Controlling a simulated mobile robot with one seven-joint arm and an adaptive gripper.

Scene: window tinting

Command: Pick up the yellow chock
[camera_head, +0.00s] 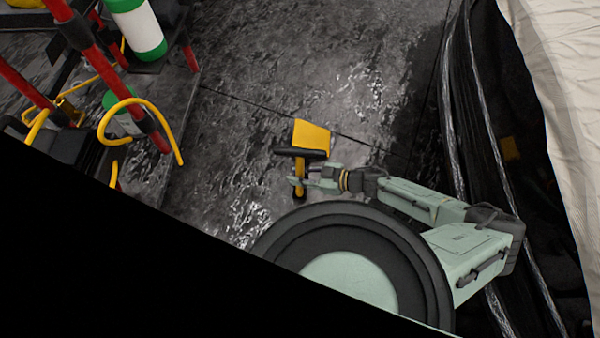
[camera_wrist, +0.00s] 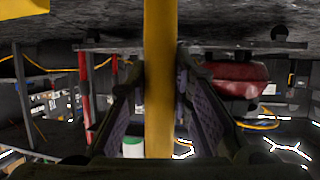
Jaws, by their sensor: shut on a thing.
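The yellow chock (camera_head: 311,137) is near the middle of the head view, with a black bar across it and a narrower yellow part below. My gripper (camera_head: 299,182) is at that narrower part and is shut on it. In the wrist view a yellow upright bar of the chock (camera_wrist: 159,95) runs between the two fingers (camera_wrist: 160,100), one on each side. The fingers partly hide the chock. I cannot tell whether it touches the floor.
A red-framed rack (camera_head: 90,60) with a green and white cylinder (camera_head: 138,28) and a yellow hose (camera_head: 128,104) stands at left. Dark sheeting (camera_head: 475,110) and a pale cover (camera_head: 560,80) are at right. The wet-looking dark floor (camera_head: 300,60) beyond the chock is clear.

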